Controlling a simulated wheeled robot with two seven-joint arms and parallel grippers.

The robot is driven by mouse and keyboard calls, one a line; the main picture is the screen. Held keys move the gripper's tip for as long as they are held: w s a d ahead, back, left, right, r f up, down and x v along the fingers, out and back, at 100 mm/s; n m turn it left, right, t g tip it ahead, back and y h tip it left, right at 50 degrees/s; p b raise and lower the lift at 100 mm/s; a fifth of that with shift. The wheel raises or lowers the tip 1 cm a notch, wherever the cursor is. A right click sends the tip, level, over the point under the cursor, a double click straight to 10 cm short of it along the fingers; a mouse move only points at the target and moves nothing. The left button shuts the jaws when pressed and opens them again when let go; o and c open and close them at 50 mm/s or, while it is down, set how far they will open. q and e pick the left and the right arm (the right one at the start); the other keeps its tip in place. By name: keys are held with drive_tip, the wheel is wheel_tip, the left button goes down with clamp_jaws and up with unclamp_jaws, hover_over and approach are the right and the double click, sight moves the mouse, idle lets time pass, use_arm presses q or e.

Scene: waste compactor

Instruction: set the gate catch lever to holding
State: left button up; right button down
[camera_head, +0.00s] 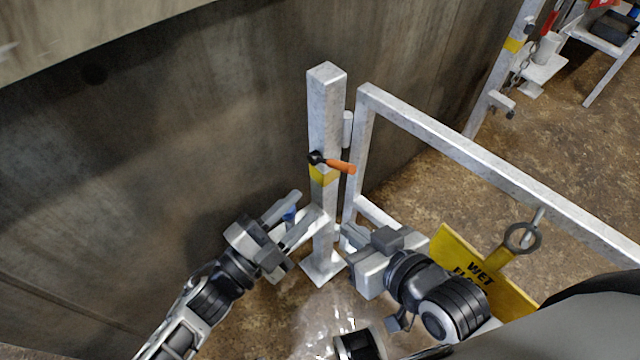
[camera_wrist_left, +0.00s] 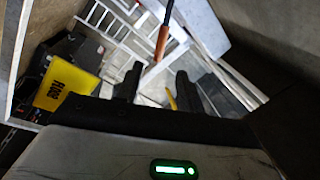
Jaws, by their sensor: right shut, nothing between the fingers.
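The gate catch lever (camera_head: 338,166) has an orange handle on a black pivot. It is on a pale metal post (camera_head: 325,110), just above a yellow band, and points right and slightly down. Its orange handle also shows in the left wrist view (camera_wrist_left: 162,42), ahead of the fingertips. My left gripper (camera_head: 307,206) is open, below and left of the lever, with its fingers apart and empty. The lever is not between them. My right gripper (camera_head: 350,243) is shut and empty, low beside the post foot, in front of the gate frame.
The pale gate frame (camera_head: 480,157) runs right from beside the post. A yellow wet floor sign (camera_head: 465,265) hangs on it near my right arm. A large dark metal wall (camera_head: 150,130) stands at left. A small stand (camera_head: 605,35) is at the far right.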

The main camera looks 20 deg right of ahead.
use_arm(q)
drive_tip(key=v, duration=0.6)
drive_tip(key=shift+a, duration=0.25)
use_arm(e)
drive_tip(key=shift+s+f, duration=0.15)
use_arm(q)
drive_tip(key=shift+s, duration=0.15)
